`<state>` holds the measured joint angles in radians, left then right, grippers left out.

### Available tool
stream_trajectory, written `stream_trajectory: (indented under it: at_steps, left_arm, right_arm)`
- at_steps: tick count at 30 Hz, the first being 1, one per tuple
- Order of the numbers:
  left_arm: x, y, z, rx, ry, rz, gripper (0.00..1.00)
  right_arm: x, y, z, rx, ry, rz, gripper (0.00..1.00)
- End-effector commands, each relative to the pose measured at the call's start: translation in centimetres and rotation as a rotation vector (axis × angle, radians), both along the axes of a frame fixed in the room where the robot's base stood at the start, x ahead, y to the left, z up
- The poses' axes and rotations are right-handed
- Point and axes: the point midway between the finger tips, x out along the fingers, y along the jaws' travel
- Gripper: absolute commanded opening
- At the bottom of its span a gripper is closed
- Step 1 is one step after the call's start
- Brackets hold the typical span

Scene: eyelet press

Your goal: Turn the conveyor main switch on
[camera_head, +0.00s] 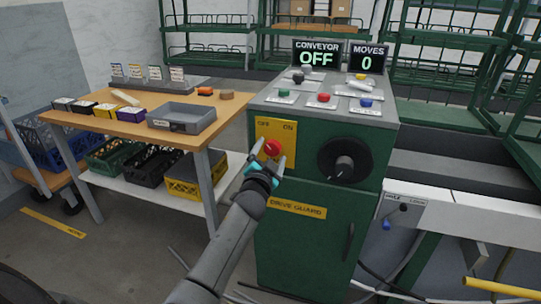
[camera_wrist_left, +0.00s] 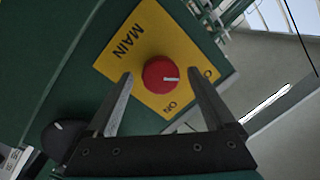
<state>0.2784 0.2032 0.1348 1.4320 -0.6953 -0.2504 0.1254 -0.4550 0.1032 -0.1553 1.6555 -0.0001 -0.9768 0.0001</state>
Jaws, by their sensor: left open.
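The main switch is a red round knob (camera_head: 272,147) on a yellow plate (camera_head: 262,130) marked OFF and ON, on the front of the green control cabinet (camera_head: 300,240). My left gripper (camera_head: 267,152) is open at the knob. In the left wrist view its fingers (camera_wrist_left: 160,76) stand on either side of the red knob (camera_wrist_left: 158,78), with visible gaps. The knob's white mark points right in that view, toward a label partly hidden by a finger. The conveyor display (camera_head: 317,59) reads OFF. My right gripper is not in view.
A large black dial (camera_head: 343,160) sits right of the switch. Coloured buttons (camera_head: 323,98) are on the cabinet top. A wooden table (camera_head: 130,122) with a grey tray (camera_head: 181,118) stands at the left. A grey conveyor (camera_head: 450,180) runs at the right.

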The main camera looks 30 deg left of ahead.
Motion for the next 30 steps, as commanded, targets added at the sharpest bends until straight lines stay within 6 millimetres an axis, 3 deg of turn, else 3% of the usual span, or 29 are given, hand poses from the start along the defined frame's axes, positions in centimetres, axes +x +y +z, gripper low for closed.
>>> stream_trajectory:
  at_steps: [7, 30]
  left_arm:
    - [0.03, 0.01, 0.03, 0.000, 0.000, 0.000, 0.87]
    - [0.00, 0.01, 0.01, 0.000, 0.000, 0.000, 0.03]
  right_arm:
    - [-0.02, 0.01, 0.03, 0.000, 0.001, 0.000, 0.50]
    - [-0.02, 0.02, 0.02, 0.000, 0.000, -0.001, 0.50]
